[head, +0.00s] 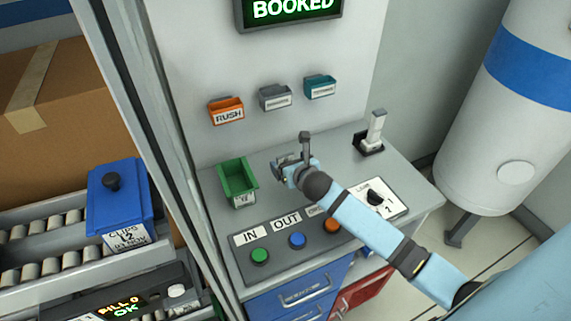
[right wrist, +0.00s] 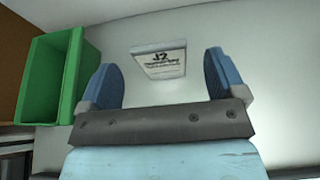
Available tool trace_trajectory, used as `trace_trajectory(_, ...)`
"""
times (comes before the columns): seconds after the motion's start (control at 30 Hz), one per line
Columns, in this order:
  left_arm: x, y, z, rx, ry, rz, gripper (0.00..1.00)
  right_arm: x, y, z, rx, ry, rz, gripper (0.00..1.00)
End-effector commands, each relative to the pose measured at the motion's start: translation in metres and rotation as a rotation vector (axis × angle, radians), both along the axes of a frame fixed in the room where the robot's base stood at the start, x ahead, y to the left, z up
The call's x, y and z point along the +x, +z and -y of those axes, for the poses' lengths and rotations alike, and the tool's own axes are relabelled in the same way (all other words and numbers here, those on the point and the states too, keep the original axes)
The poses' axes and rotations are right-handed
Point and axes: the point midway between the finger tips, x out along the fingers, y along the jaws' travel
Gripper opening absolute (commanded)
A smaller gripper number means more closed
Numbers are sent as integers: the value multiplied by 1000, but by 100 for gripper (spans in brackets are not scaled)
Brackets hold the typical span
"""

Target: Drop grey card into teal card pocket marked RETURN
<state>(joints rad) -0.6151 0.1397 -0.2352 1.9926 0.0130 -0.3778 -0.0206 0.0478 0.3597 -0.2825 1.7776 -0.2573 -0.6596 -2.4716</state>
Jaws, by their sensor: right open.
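The teal card pocket (head: 320,88) is on the wall panel, rightmost of three pockets; its label is too small to read. A pale grey card with dark print (right wrist: 158,62) shows between and beyond my right gripper's fingers in the right wrist view, not gripped. The same card is hidden by the gripper in the head view. My right gripper (head: 287,167) is open over the grey console top, right of the green bin, below the pockets. My left gripper is not in view.
An orange RUSH pocket (head: 226,111) and a grey pocket (head: 275,97) hang beside the teal one. A green bin (head: 237,184) stands left of my gripper. A lever (head: 375,130) stands at the right. Buttons and a dial line the front.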

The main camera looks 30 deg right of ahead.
Motion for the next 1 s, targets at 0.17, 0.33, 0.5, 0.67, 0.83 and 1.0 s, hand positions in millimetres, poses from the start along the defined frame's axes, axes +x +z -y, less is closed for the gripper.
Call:
trace_trajectory(0.17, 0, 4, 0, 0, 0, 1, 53, 24, -12, 2, 5, -2, -1, 89)
trace_trajectory(0.33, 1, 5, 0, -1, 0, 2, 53, 33, -16, 2, 2, 0, 0, 89)
trace_trajectory(0.5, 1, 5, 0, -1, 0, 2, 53, 33, -16, 2, 1, 1, 0, 89)
trace_trajectory(0.67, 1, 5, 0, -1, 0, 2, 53, 33, -16, 2, 1, 1, 0, 55)
trace_trajectory(0.83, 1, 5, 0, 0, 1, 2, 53, 32, -16, 2, 1, 1, 0, 33)
trace_trajectory(1.0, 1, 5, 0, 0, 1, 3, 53, 32, -16, 2, 1, 1, 0, 33)
